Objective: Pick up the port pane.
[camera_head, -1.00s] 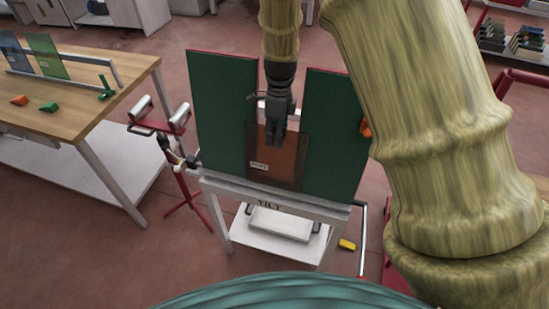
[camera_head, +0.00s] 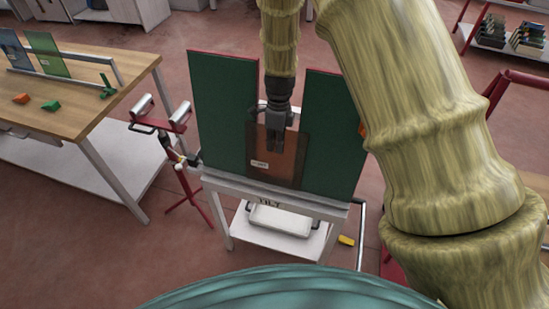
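A translucent brown-orange pane (camera_head: 287,171) stands in front of the dark green panels of a tilted stand, in the middle of the view. It bears a small white label (camera_head: 260,164) whose print is too small to read surely; I take it for the port pane. My gripper (camera_head: 277,146) reaches down from above, with its fingers in front of or over the pane's upper middle. Whether the fingers touch the pane, and how far apart they are, I cannot tell.
The green stand (camera_head: 222,110) has a pale lower ledge and frame. A wooden bench (camera_head: 90,95) at left holds a blue pane (camera_head: 15,50), a green pane (camera_head: 47,55) and small wedges. A red roller stand (camera_head: 178,125) is between them. A yellow block (camera_head: 346,240) lies low at right.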

